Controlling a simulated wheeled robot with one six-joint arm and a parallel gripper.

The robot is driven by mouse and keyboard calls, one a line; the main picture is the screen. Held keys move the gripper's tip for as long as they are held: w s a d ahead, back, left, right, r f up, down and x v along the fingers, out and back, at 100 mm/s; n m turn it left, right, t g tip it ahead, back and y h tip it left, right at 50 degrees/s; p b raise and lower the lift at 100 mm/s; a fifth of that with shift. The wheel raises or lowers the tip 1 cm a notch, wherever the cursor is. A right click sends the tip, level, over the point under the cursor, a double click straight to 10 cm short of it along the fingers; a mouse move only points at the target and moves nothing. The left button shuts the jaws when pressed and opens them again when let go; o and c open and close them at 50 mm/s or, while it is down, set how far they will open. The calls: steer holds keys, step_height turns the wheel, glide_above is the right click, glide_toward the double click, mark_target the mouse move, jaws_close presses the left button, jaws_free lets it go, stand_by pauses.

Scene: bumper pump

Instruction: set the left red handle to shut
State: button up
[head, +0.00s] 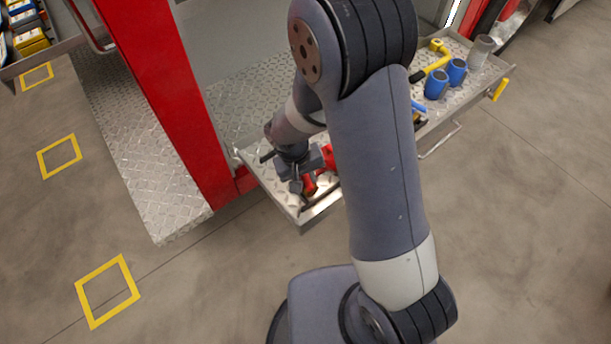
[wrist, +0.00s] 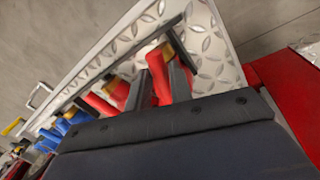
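My gripper (head: 297,188) is low over the near left end of the metal shelf. In the wrist view, my gripper (wrist: 161,86) has one dark finger on each side of a red handle (wrist: 157,78) with a brass-coloured end. The handle fills the narrow gap, and the fingers look closed on it. In the head view this left red handle (head: 310,186) is partly hidden by my gripper. A second red handle (head: 328,156) is just beyond it, partly behind my arm. It also shows to the left in the wrist view (wrist: 100,103).
A dark bar (wrist: 128,62) runs along the handles. Blue handles (wrist: 64,124) are farther along. Blue cups (head: 436,84), a grey cup (head: 481,50) and a yellow tool (head: 437,60) stand or lie on the tread-plate shelf (head: 262,172). A red post (head: 180,100) rises to the left.

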jaws_close()
steer(key=shift+a, duration=0.1)
stand_by(0.3)
steer(key=m+b, duration=0.1)
steer(key=a+m+b, duration=0.1)
steer(key=shift+a+f+m+g, duration=0.15)
steer(key=shift+m+g, duration=0.15)
steer(key=shift+m, duration=0.1)
steer(key=shift+w+a+m+g+y+b, duration=0.15)
steer(key=shift+w+a+m+g+b, duration=0.4)
steer(key=shift+m, duration=1.3)
steer(key=shift+w+a+m+g+y+b, duration=0.1)
steer(key=shift+w+a+m+b, duration=0.2)
steer(key=shift+a+m, duration=1.1)
steer(key=shift+w+a+m+g+y+b, duration=0.15)
steer(key=shift+w+m+g+b, duration=0.3)
steer(key=shift+m, duration=1.9)
steer(key=shift+w, duration=0.1)
